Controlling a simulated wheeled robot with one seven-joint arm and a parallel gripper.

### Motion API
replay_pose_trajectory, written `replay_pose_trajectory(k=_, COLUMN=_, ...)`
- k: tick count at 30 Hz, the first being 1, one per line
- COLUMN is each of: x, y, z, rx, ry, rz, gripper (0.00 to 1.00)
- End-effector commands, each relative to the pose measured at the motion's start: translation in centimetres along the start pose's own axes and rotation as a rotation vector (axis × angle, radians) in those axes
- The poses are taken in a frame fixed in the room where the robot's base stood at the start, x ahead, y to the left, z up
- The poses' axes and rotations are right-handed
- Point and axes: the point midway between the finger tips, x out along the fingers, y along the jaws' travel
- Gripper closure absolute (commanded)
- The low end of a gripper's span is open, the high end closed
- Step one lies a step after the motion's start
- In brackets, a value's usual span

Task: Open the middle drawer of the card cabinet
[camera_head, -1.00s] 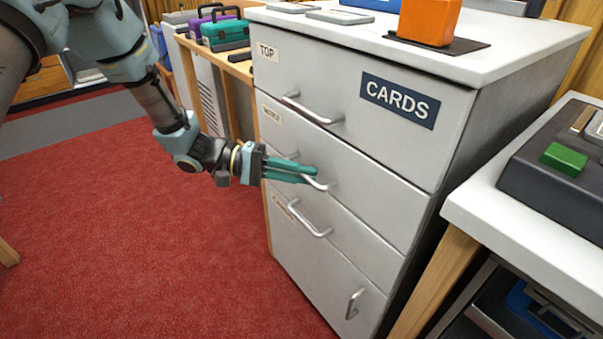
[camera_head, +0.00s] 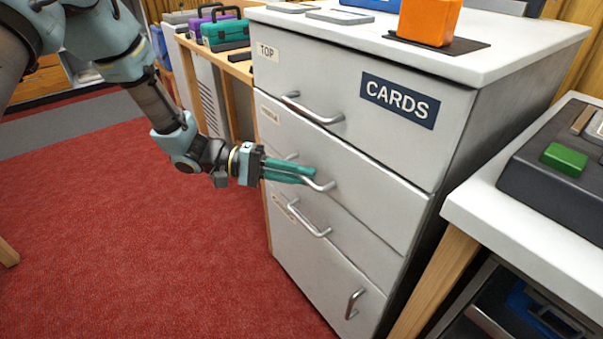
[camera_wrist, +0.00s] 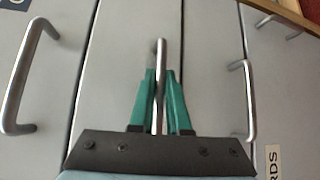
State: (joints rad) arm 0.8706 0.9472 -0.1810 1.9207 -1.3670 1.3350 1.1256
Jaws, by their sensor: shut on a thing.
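The card cabinet (camera_head: 455,150) is pale grey with a blue CARDS plate. Its middle drawer (camera_head: 375,195) is the second front down, with a curved metal handle (camera_head: 322,185). My gripper (camera_head: 312,174) comes from the left with its teal fingers shut on this handle. In the wrist view, the handle (camera_wrist: 160,75) stands upright between the two fingers (camera_wrist: 160,95). The middle drawer front looks nearly flush, perhaps very slightly out; I cannot tell how far. The far part of the handle is partly hidden by the fingers.
The top drawer handle (camera_head: 312,110) is above and a lower handle (camera_head: 308,220) is close below my gripper. An orange block (camera_head: 428,20) stands on the cabinet top. A white bench (camera_head: 540,235) is at the right. Red carpet (camera_head: 170,250) in front is clear.

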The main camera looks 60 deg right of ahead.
Motion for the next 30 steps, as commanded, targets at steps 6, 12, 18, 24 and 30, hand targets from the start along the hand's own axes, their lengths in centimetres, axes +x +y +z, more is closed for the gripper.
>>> replay_pose_trajectory(k=6, x=-2.3, y=-0.7, z=2.0, rx=-0.005, ry=0.007, rz=-0.001, gripper=1.0)
replay_pose_trajectory(k=12, x=-5.8, y=-1.6, z=5.4, rx=-0.005, ry=0.008, rz=0.0, gripper=1.0)
replay_pose_trajectory(k=18, x=-9.7, y=-2.6, z=9.3, rx=-0.005, ry=0.01, rz=-0.001, gripper=1.0)
replay_pose_trajectory(k=24, x=-13.5, y=-3.6, z=13.2, rx=-0.003, ry=0.01, rz=0.0, gripper=1.0)
replay_pose_trajectory(k=30, x=-17.1, y=-4.6, z=16.8, rx=-0.004, ry=0.009, rz=-0.001, gripper=1.0)
